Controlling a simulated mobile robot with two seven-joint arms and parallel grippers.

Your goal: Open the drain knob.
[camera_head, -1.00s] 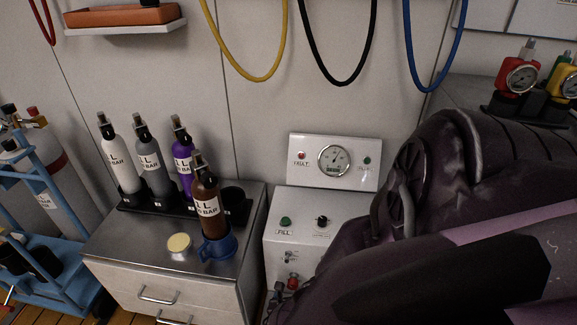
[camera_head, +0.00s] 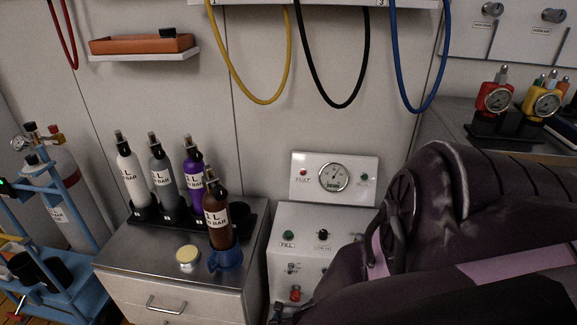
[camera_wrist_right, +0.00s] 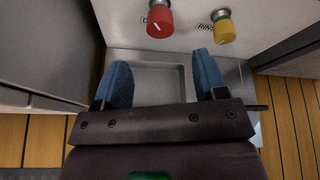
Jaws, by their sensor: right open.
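My right arm reaches in from the right in the head view and hides part of the white fill panel (camera_head: 280,262). Its gripper is clearest in the right wrist view (camera_wrist_right: 160,78), with two blue fingers spread apart and nothing between them. Ahead of the fingers on the panel front are a red knob (camera_wrist_right: 160,22) and a yellow knob (camera_wrist_right: 223,28), both apart from the fingers. The red knob also shows low on the panel in the head view (camera_head: 295,293). The knobs' labels are unreadable or hidden, so I cannot tell which is the drain. My left gripper is not in view.
A metal tray (camera_wrist_right: 170,68) lies below the knobs. A drawer cabinet (camera_head: 120,262) with several bottles stands left of the panel. A gauge box (camera_head: 310,192) stands behind the panel top. Yellow, black and blue hoses hang above. A blue cart (camera_head: 75,270) is at far left.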

